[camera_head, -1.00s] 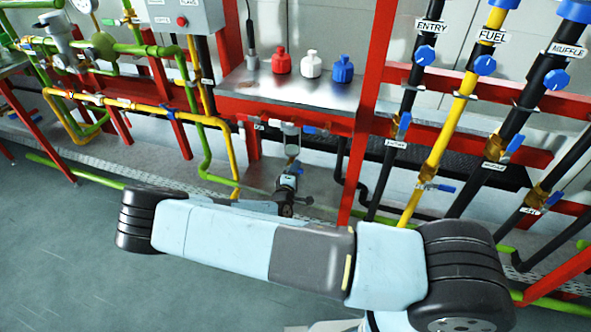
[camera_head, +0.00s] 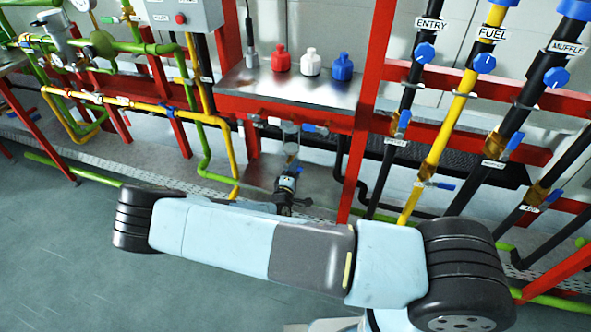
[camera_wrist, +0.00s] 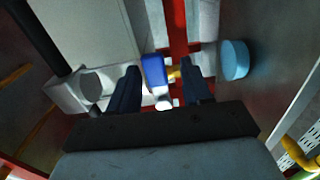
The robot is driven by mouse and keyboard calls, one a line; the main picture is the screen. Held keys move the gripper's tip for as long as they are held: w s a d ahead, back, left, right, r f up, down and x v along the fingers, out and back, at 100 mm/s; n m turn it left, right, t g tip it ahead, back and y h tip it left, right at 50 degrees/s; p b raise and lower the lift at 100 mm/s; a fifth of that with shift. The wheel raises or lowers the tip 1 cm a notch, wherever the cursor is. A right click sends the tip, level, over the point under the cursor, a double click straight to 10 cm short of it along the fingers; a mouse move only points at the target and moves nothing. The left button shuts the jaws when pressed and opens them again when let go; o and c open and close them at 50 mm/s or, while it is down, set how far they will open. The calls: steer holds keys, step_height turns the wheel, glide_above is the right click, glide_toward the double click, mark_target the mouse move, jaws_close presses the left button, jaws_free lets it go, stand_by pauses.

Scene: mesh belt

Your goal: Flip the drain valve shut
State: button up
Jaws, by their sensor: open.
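The drain valve's blue lever (camera_head: 312,128) shows below the metal shelf, beside a clear bowl (camera_head: 290,146). In the wrist view a blue lever (camera_wrist: 153,70) lies between the two dark fingers, closer to the left one, with a brass-coloured part (camera_wrist: 174,73) to its right. My gripper (camera_wrist: 160,68) is open, its fingers on either side of the lever; I cannot tell whether either touches it. In the head view my wrist is below the bowl, and the fingers are too small to make out clearly.
Red, white and blue bottles stand on the metal shelf (camera_head: 240,88) above. A red post (camera_head: 362,150) rises right of the valve. A yellow pipe (camera_head: 233,165) runs down to its left. Labelled pipes with blue handles stand further right. In the wrist view a light-blue round part (camera_wrist: 234,59) is at right.

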steer(key=v, duration=1.2)
steer(key=shift+s, duration=0.3)
steer(key=shift+a, duration=0.1)
